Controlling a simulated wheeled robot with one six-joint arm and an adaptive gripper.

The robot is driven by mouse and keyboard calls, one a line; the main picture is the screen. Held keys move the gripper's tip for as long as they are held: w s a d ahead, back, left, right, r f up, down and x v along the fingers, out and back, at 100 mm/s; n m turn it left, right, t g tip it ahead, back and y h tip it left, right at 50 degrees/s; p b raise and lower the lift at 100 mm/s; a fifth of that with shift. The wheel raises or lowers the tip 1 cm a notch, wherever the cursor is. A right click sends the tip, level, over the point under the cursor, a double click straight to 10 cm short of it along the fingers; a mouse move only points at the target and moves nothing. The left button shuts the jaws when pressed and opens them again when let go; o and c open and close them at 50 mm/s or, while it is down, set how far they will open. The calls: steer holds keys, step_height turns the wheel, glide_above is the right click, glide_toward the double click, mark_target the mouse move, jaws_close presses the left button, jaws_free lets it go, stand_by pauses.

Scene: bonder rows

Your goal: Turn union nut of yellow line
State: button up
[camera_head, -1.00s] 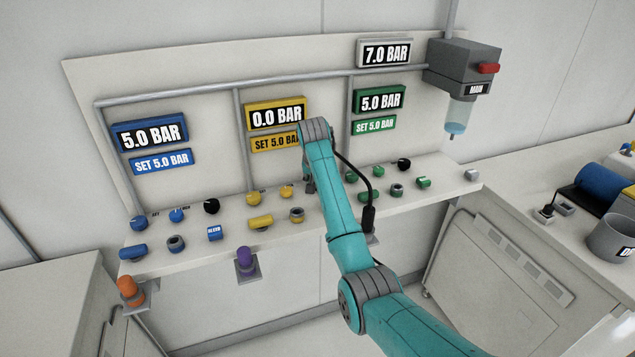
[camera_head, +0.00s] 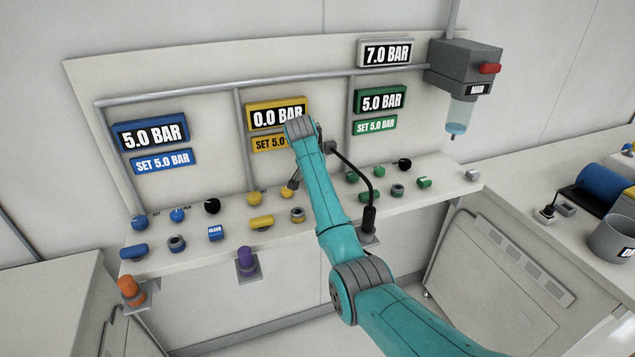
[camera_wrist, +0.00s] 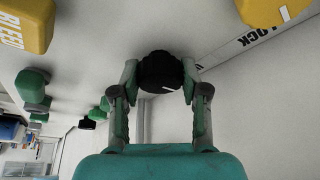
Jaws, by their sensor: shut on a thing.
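The yellow line has a 0.0 BAR display (camera_head: 277,114), a partly covered yellow SET sign (camera_head: 268,144), yellow knobs (camera_head: 254,198) and a yellow handle (camera_head: 261,222). The union nut (camera_head: 297,215), a grey ring with a brownish centre, sits right of that handle, below my arm's end. In the wrist view my gripper (camera_wrist: 159,78) is shut on a black knob (camera_wrist: 160,70) with a white mark, a finger on each side, beside a LOCK label (camera_wrist: 262,35). In the head view my arm hides this knob, and the gripper shows only in part.
The blue line's controls (camera_head: 177,243) stand to the left and the green line's (camera_head: 397,190) to the right. A yellow BLEED block (camera_wrist: 25,25) and a yellow knob (camera_wrist: 270,8) are close to my gripper. Orange (camera_head: 130,290) and purple (camera_head: 246,260) fittings stick out at the panel's front.

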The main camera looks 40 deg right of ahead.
steer(key=o, duration=1.1)
steer(key=shift+o, duration=0.2)
steer(key=v, duration=1.2)
steer(key=shift+s, duration=0.15)
